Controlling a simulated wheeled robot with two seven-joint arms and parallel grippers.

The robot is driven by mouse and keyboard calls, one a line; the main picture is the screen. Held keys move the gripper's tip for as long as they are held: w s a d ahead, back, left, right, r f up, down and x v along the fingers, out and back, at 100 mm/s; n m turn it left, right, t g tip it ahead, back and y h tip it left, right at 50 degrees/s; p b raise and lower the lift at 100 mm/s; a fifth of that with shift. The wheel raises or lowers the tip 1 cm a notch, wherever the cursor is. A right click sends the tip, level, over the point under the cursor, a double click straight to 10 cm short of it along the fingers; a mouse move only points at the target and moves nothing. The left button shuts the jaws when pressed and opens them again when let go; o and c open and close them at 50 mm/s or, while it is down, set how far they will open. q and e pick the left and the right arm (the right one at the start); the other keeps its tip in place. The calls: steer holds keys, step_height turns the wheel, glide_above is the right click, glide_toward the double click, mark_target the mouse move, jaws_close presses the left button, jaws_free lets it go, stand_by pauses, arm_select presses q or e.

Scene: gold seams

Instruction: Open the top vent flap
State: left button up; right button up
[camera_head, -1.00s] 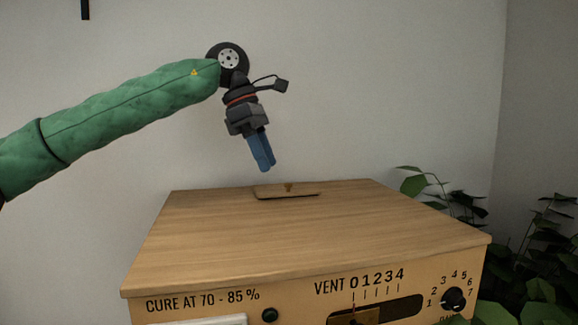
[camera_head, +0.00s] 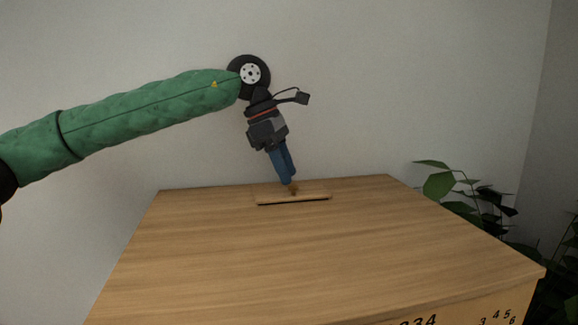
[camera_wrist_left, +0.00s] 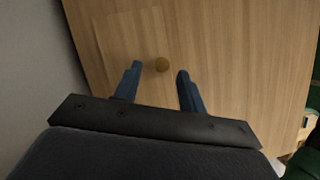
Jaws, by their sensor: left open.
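The top vent flap (camera_head: 270,196) is a thin wooden panel lying flat near the back edge of the box top. A small brass knob (camera_wrist_left: 162,64) stands on it; in the head view the knob (camera_head: 293,188) is just under my fingertips. My left gripper (camera_head: 289,182) points down over the flap with its blue fingers. In the left wrist view my left gripper (camera_wrist_left: 158,72) is open, with one finger on each side of the knob and a gap to both. I cannot tell whether the fingertips reach down to the knob's height. My right gripper is in neither view.
The wooden box (camera_head: 300,250) has a broad, clear top. Part of its printed front panel (camera_head: 430,318) shows at the lower edge. A leafy plant (camera_head: 455,190) stands behind its right side. A plain wall (camera_head: 400,80) rises behind.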

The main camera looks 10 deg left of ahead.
arm_select(q)
steer(key=shift+d+f, duration=0.2)
steer(key=shift+f, duration=0.1)
steer(key=shift+s+d+f+p, duration=0.2)
steer(key=shift+s+f+p, duration=0.1)
steer(key=shift+f, duration=0.25)
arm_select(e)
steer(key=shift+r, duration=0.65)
arm_select(q)
steer(key=shift+w, duration=0.1)
jaws_close()
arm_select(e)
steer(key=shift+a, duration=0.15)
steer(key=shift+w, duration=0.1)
